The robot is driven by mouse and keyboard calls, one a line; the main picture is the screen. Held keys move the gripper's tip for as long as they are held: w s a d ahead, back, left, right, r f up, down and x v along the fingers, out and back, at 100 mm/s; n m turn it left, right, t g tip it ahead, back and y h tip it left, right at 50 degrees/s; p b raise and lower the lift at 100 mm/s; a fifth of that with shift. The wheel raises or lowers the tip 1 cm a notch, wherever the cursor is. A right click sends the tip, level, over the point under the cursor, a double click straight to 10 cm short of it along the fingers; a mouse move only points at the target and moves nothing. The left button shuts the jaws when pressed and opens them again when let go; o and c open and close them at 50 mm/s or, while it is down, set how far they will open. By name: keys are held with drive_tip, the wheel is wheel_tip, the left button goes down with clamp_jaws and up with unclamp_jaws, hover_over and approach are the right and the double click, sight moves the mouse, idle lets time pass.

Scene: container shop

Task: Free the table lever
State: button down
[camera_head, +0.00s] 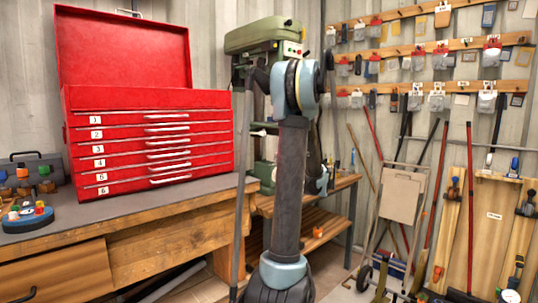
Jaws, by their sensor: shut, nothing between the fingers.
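A green drill press (262,36) stands behind my arm, with a red button and a light panel on its head's right side. More green parts (268,178) show lower down beside my arm. My upright arm covers most of the machine's middle, and I cannot make out the table lever. My arm rises from the bottom centre, bends at the top and runs down behind itself. My gripper is hidden behind the arm and does not show.
A red tool chest (150,135) with numbered drawers stands on the left wooden workbench (190,222). A thin grey pole (241,190) stands close left of my arm. A hand truck (402,200), long-handled tools and pegged wall racks (430,47) fill the right side.

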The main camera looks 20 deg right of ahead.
drive_tip(key=w+a+r, duration=0.4)
drive_tip(key=w+r, duration=0.1)
drive_tip(key=w, duration=0.3)
drive_tip(key=shift+r, duration=0.35)
drive_tip(key=shift+r, duration=2.95)
drive_tip(key=shift+a, duration=0.1)
